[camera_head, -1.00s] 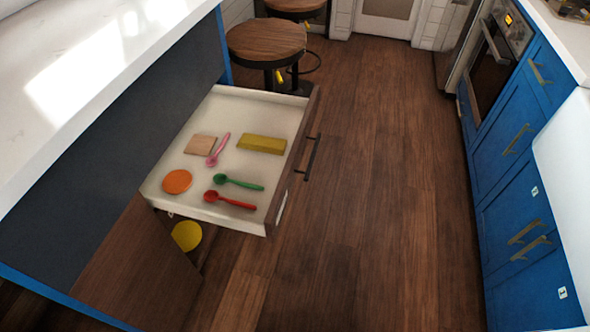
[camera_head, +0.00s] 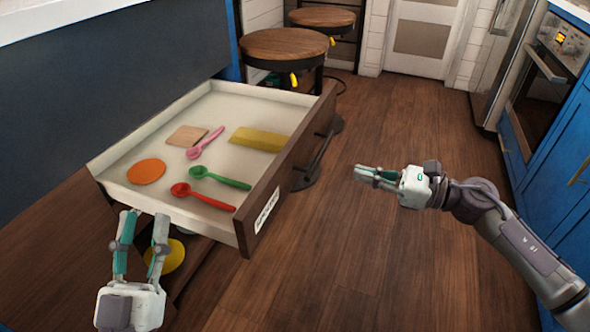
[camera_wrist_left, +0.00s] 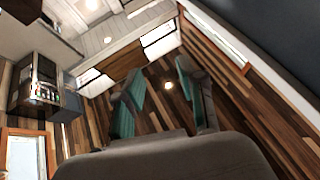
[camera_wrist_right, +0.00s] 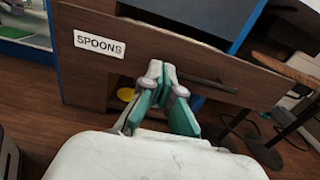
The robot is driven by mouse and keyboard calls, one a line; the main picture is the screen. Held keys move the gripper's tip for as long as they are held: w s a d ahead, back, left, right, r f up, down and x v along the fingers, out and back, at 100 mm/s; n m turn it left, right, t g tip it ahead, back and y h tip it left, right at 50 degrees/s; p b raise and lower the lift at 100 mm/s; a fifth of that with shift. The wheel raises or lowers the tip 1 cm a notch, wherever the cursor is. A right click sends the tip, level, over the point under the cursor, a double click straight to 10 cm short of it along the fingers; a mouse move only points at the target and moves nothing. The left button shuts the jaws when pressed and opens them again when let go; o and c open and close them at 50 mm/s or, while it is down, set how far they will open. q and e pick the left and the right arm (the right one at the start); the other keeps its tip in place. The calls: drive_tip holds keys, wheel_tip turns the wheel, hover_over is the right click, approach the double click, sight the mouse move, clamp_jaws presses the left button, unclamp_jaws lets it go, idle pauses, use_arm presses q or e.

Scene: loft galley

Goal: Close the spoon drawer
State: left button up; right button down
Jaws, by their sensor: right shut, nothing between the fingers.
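The spoon drawer (camera_head: 268,192) is pulled out from the counter, its brown front labelled SPOONS. The label (camera_wrist_right: 99,44) and dark bar handle (camera_wrist_right: 205,84) show in the right wrist view. Inside lie a red spoon (camera_head: 205,197), a green spoon (camera_head: 220,178) and a pink spoon (camera_head: 205,143). My right gripper (camera_head: 357,173) is shut and empty, in front of the drawer front and apart from the handle in the head view. My left gripper (camera_head: 145,214) is open and empty by the drawer's near side wall; whether it touches is unclear.
The drawer also holds an orange disc (camera_head: 146,171), a tan square (camera_head: 187,136) and a yellow block (camera_head: 258,139). Below is a yellow round thing (camera_head: 172,257). Stools (camera_head: 284,44) stand behind the drawer. Wood floor (camera_head: 400,110) is clear toward the blue cabinets (camera_head: 560,150).

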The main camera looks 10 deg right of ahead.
sight(291, 155)
drive_tip(key=x, duration=1.3)
drive_tip(key=shift+r, duration=0.1)
drive_tip(key=shift+w+a, duration=0.25)
use_arm(q)
drive_tip(key=shift+s+r+t, duration=0.45)
drive_tip(key=shift+r+t, duration=0.05)
drive_tip(key=shift+r, duration=0.1)
